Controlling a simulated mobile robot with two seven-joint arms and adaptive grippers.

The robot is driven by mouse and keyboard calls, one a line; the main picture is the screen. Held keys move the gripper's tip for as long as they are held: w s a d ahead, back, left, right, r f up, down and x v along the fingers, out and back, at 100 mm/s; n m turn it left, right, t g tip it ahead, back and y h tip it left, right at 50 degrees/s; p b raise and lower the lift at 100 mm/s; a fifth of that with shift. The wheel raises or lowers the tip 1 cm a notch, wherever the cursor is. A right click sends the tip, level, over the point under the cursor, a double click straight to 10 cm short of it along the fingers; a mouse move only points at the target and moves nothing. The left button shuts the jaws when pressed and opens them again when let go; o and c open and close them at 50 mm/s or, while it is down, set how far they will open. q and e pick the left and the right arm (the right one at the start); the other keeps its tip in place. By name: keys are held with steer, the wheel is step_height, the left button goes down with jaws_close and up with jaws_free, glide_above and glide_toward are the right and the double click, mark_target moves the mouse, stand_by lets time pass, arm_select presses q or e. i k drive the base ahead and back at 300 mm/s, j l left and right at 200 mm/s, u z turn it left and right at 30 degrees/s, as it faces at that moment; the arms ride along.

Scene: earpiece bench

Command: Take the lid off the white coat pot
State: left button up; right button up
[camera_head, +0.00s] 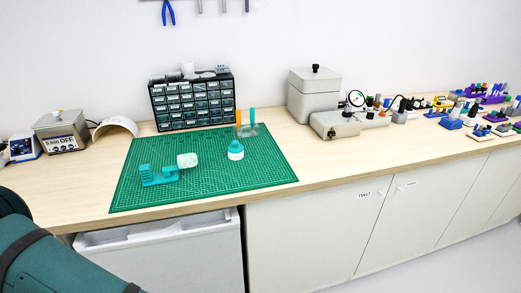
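A small white pot with a teal top (236,150) stands upright on the green cutting mat (215,178), right of the mat's middle. It looks like the white coat pot, and its teal top looks like a lid in place. Any label on it is too small to read. A dark teal part of my own arm fills the lower left corner. Neither of my grippers shows in this view, and nothing touches the pot.
A teal stand (158,176) and a pale block (187,160) are left of the pot. A clear holder (246,130) with orange and teal sticks stands just behind it. A drawer cabinet (192,102) is at the back. The mat's front right is clear.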

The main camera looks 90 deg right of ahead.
mark_target(236, 148)
steer(key=z, duration=2.9)
steer(key=i+l, duration=0.15)
steer(key=l, duration=0.25)
steer(key=i+l+u, duration=0.1)
steer(key=l, duration=0.3)
steer(key=i+l, duration=0.15)
steer(key=l, duration=0.25)
steer(key=i+l, duration=0.15)
steer(key=l, duration=0.3)
steer(key=u, duration=0.05)
